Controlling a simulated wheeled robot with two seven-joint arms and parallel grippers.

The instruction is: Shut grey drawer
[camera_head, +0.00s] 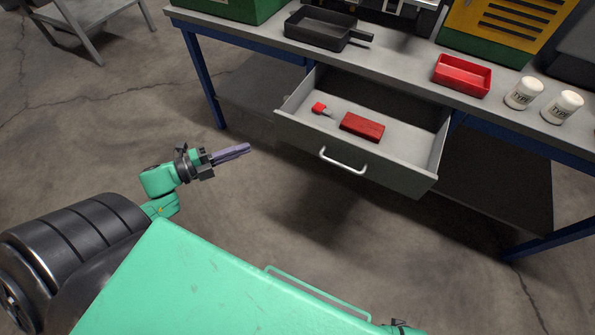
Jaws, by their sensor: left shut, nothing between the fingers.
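The grey drawer (378,174) hangs under the workbench top and is pulled out, its inside showing. It has a pale bar handle (342,162) on its front. A red block (362,126) and a small red piece with a grey end (321,109) lie inside it. My left gripper (246,149) is shut and empty, left of the drawer front and apart from it, with its fingers pointing right. A small dark part shows at the bottom edge, right of centre; I cannot make out a right gripper there.
The workbench (400,68) has blue legs. On it are a dark tray with a handle (318,30), a red tray (462,76), two white jars (523,93) and green and yellow equipment (505,27). The floor before the drawer is clear.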

